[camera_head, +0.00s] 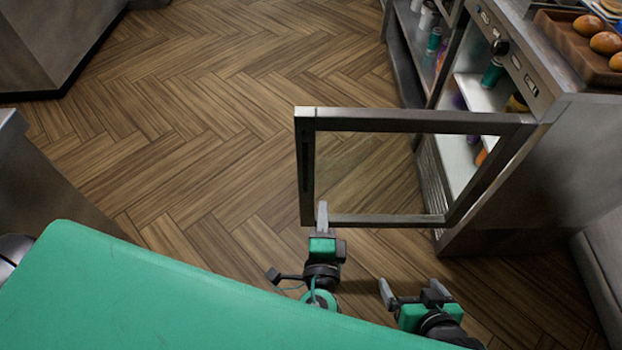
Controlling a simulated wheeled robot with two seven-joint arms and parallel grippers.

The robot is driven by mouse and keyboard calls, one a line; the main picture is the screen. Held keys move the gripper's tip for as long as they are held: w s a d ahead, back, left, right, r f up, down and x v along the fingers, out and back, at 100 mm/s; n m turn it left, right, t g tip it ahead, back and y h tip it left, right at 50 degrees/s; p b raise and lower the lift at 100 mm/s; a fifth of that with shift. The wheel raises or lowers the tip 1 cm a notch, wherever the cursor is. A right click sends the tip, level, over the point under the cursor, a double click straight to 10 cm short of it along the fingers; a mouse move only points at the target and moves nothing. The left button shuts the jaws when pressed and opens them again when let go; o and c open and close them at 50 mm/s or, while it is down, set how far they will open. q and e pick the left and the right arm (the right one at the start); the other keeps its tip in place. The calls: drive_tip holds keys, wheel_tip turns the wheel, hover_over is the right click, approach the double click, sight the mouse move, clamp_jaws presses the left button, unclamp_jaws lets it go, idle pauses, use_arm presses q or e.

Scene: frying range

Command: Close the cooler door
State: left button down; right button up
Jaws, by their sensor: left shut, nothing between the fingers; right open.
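The cooler door (306,165) is a metal frame around clear glass. It stands wide open, sticking out to the left from the cooler (548,85) at the right. My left gripper (322,212) is shut and empty, with its fingertips at the lower left corner of the door frame; I cannot tell whether they touch it. My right gripper (398,295) is open and empty, below the door and to the right of my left gripper. Bottles and other goods show on the cooler's white shelves (478,95).
A wooden tray (562,33) with buns (606,43) sits on top of the cooler. A second open shelf unit (412,40) stands behind it. Grey counters are at the left (55,40). The wooden floor (190,120) left of the door is clear.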

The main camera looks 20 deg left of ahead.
use_arm(q)
drive_tip(key=p, duration=0.2)
approach(321, 149)
drive_tip(key=x, duration=0.6)
drive_tip(key=shift+w+a, duration=0.1)
drive_tip(key=shift+w, duration=0.3)
use_arm(e)
drive_tip(key=d, duration=0.1)
drive_tip(key=s+d+g+h, duration=0.1)
drive_tip(key=d+r, duration=0.1)
drive_tip(key=shift+s+g, duration=0.3)
drive_tip(key=shift+g, duration=0.1)
use_arm(q)
drive_tip(key=shift+w, duration=0.1)
